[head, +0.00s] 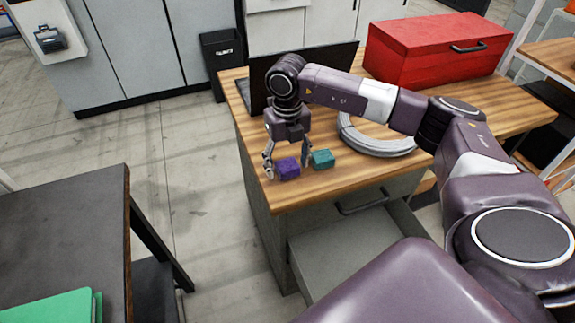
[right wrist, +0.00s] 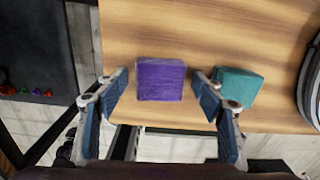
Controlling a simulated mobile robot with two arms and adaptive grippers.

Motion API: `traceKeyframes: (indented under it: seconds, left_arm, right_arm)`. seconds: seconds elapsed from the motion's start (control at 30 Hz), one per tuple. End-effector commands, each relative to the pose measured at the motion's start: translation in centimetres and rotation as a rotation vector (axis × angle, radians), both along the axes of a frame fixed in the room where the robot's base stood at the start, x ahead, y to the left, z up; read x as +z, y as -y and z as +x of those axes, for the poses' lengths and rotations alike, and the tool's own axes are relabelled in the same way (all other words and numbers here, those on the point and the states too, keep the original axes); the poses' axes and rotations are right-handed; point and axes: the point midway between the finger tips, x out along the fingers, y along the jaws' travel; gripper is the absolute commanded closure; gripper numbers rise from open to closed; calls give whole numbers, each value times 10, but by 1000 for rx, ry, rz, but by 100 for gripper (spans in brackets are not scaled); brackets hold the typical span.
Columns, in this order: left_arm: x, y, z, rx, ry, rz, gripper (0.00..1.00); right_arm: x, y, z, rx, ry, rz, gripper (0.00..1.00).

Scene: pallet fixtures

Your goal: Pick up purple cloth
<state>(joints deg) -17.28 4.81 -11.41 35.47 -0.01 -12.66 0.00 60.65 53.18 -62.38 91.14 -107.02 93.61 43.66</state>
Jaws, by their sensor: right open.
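The purple cloth (head: 287,167) is a small folded block on the wooden tabletop near its front left edge. In the right wrist view the purple cloth (right wrist: 161,79) lies between the fingertips. My right gripper (head: 286,168) is open above and around it, pointing down; in the wrist view my right gripper (right wrist: 160,90) shows gaps on both sides of the cloth. A teal cloth (head: 322,158) lies just right of it, and in the wrist view the teal cloth (right wrist: 238,86) is beside the right finger. My left gripper is not in view.
The wooden table (head: 475,118) also holds a red toolbox (head: 425,50), a coil of grey cable (head: 375,145) and a dark laptop-like panel (head: 335,58). A drawer (head: 345,250) below stands open. A dark table (head: 65,225) with a green item (head: 50,308) is at the left.

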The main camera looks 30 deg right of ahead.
Motion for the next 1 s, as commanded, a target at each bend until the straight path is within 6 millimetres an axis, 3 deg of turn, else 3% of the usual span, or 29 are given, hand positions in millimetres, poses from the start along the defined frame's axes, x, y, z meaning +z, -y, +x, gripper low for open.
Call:
traceKeyframes:
  seconds: [0.17, 0.57, 0.83, 1.0]
  left_arm:
    - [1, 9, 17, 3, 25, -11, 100]
    - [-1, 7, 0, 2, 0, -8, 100]
    - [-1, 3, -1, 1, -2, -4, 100]
    - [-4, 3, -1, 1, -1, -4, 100]
  right_arm:
    - [0, 0, 0, 0, 1, 0, 38]
    - [0, 0, 0, 0, 1, 0, 81]
    - [2, 0, 1, 0, 2, 0, 81]
    - [13, 0, 2, 0, 5, 0, 81]
